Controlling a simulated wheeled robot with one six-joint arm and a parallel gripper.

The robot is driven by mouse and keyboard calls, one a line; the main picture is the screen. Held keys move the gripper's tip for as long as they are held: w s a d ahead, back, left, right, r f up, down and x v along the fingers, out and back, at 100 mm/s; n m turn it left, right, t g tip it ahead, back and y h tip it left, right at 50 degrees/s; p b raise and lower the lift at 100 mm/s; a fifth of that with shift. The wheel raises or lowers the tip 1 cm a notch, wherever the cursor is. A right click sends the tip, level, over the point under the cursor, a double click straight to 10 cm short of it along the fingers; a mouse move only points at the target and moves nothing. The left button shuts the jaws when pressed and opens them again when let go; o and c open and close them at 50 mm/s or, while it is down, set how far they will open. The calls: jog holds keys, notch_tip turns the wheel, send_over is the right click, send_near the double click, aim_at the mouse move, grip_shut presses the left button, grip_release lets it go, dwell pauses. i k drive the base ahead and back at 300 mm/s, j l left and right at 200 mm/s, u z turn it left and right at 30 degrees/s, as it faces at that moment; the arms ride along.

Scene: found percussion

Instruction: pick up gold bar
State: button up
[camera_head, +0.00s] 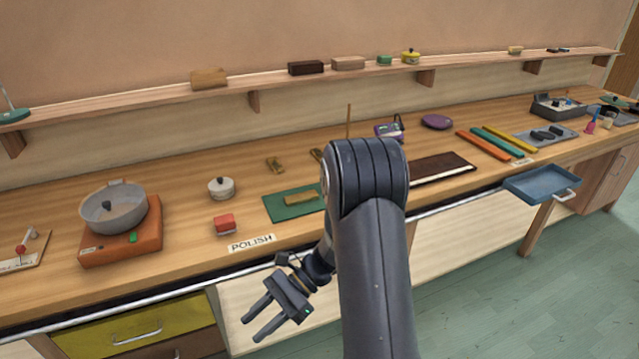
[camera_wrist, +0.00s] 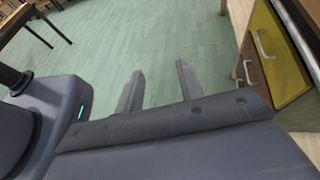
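A gold-coloured bar (camera_head: 301,199) lies on a green mat (camera_head: 280,208) on the workbench, behind the POLISH label. My arm hides the mat's right part. Two small brass-coloured pieces, one of them at the left (camera_head: 275,165), lie behind the mat; I cannot tell their exact shape. My gripper (camera_head: 250,328) is in front of the bench, below its front edge, and well apart from the bar. Its two fingers are spread with nothing between them. The wrist view shows the open fingers (camera_wrist: 157,70) over the floor, with no bar in sight.
A front rail (camera_head: 120,307) runs along the bench edge. A red block (camera_head: 224,224) and a white lidded pot (camera_head: 221,188) stand left of the mat. A pan (camera_head: 114,212) sits on an orange burner further left. A blue tray (camera_head: 541,184) juts out at the right.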

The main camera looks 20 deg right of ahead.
aim_at(298, 198)
jog(key=i+l+z, duration=0.15)
jog(key=i+l, duration=0.3)
jog(key=i+l+z, duration=0.15)
jog(key=i+l, duration=0.2)
jog(key=i, duration=0.15)
jog(key=i+l+z, duration=0.15)
jog(key=i+l, duration=0.2)
jog(key=i, duration=0.2)
